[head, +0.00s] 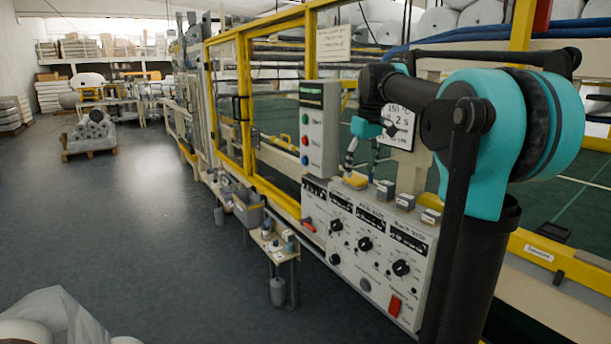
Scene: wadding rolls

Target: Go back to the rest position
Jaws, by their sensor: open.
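My arm, black and teal, rises at the right of the head view and bends over toward the machine. My gripper (360,162) hangs from its end with the fingers pointing down. It is open and I see nothing between the fingers. It is above the top of a white control panel (350,262) with black knobs and a red switch. A small yellow item on a grey base (356,180) sits on the panel top just below the fingertips. I cannot tell whether they touch.
A yellow-framed machine (246,120) runs along the right side. A small side table (290,252) with small items stands beside the panel. A pallet of rolls (90,135) stands far left, and wrapped rolls (45,318) lie front left. The grey floor between is clear.

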